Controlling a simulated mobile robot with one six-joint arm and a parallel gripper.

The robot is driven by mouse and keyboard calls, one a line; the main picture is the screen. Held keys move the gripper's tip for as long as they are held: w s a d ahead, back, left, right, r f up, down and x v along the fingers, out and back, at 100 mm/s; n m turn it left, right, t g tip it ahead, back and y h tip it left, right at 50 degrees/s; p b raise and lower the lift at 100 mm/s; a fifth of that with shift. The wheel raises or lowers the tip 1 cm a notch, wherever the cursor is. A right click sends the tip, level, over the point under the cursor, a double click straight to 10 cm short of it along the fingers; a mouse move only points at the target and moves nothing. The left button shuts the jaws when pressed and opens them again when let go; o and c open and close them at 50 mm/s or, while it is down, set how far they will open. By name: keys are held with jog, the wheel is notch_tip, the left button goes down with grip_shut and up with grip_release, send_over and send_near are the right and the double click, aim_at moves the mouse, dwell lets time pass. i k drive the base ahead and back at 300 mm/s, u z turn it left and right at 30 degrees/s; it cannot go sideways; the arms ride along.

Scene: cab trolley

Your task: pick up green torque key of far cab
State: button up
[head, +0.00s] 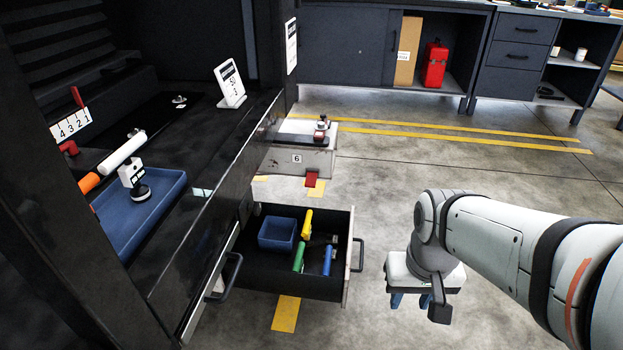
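The green torque key (299,256) lies in the open drawer (347,270) at the lower middle of the head view. A yellow key (307,223) lies just behind it and a blue key (327,260) to its right. My gripper (411,300) points down over the floor, right of the drawer and apart from it. Its blue fingertips look spread with nothing between them, though a dark block partly hides the right one.
A small blue bin (277,234) sits in the drawer's left part. A dark cab frame (60,230) and a worktop with a blue tray (165,213) stand left. A trolley marked 6 (280,160) stands behind the drawer. Floor (400,175) is clear behind my arm.

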aim_at(298, 267)
jog(key=i, duration=0.9)
jog(key=z, duration=0.05)
